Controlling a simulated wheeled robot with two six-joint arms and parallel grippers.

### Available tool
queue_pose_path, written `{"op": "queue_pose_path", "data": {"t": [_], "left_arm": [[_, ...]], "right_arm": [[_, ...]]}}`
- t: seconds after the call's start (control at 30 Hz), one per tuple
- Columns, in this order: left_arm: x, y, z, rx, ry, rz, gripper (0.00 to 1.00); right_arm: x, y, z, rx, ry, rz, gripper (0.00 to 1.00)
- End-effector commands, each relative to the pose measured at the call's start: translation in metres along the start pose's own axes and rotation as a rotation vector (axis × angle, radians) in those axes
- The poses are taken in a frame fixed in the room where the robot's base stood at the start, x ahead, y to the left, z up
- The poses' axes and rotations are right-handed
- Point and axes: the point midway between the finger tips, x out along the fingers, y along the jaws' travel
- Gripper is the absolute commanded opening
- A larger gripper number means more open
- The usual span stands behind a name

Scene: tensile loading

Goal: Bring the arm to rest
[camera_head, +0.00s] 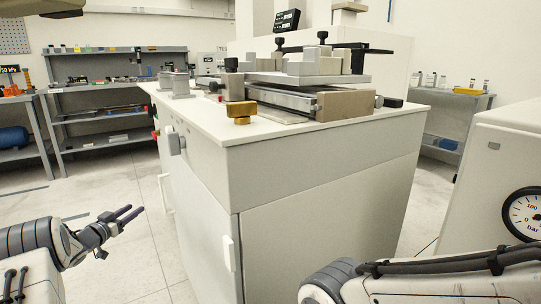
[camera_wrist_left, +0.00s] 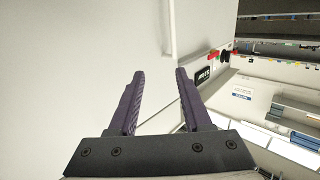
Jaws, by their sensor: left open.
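My left gripper (camera_head: 132,213) is at the left in the head view, low over the floor and left of the white cabinet, apart from it. Its two dark fingers are open with nothing between them. The fingers also show in the left wrist view (camera_wrist_left: 159,92), spread apart, with the pale cabinet side behind them. My right arm (camera_head: 420,283) crosses the lower right of the head view; its gripper is out of the picture.
The white cabinet (camera_head: 300,190) fills the middle and carries a metal test fixture (camera_head: 310,85) and a brass block (camera_head: 240,112). A white housing with a pressure gauge (camera_head: 524,214) stands at the right. Grey shelves (camera_head: 105,95) stand behind. Floor (camera_head: 120,255) around my left gripper is clear.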

Motion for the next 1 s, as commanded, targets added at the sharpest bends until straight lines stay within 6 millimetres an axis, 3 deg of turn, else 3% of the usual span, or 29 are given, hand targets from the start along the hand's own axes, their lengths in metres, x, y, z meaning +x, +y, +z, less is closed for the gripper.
{"op": "queue_pose_path", "data": {"t": [0.27,0.37,0.43,0.57,0.7,1.0], "left_arm": [[0.012,0.045,-0.027,-0.01,-0.158,-0.163,0.49],[0.001,0.08,-0.03,-0.025,-0.277,-0.23,0.49],[-0.019,0.115,-0.025,-0.039,-0.397,-0.271,0.49],[-0.08,0.187,-0.005,-0.073,-0.648,-0.305,0.49],[-0.155,0.255,0.02,-0.106,-0.886,-0.282,0.49],[-0.299,0.356,0.056,-0.156,-1.255,-0.17,0.49]], "right_arm": [[0.0,0.0,0.0,0.0,-0.001,0.0,1.0],[0.0,0.0,0.0,0.0,-0.001,0.0,1.0],[0.0,0.0,0.0,0.0,-0.001,0.0,1.0],[0.0,0.0,0.0,0.0,-0.001,0.0,1.0],[0.0,0.0,0.0,0.0,0.0,0.0,1.0],[0.0,0.0,0.0,0.0,0.0,0.0,1.0]]}}
